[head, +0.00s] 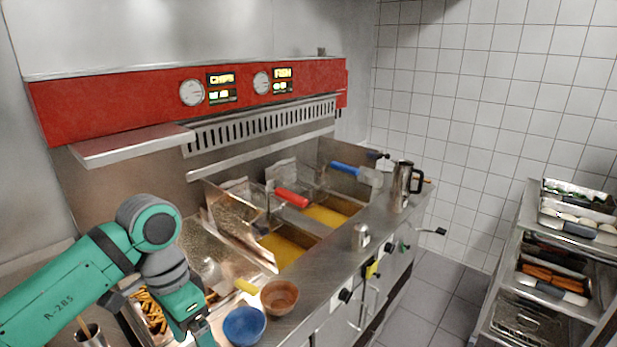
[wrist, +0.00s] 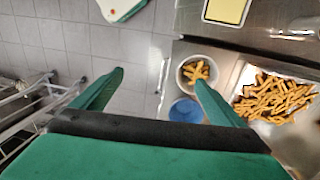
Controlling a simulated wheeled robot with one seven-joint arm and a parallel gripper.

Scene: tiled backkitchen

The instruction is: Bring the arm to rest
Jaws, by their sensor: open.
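My green arm reaches in from the lower left of the head view. My gripper (head: 203,338) is low over the counter there, left of the blue bowl (head: 244,325), its tips partly cut off by the frame edge. In the wrist view two green fingers stand wide apart with nothing held between them (wrist: 158,80). The blue bowl (wrist: 186,110) and a bowl holding chips (wrist: 195,73) appear beyond the right finger, which partly overlaps them.
A brown bowl (head: 280,298) stands beside the blue one. Chips (head: 152,312) lie in a tray, also seen in the wrist view (wrist: 272,98). Fryer baskets with red (head: 292,197) and blue (head: 345,167) handles are behind. A steel jug (head: 401,187) and a rack (head: 530,245) are right.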

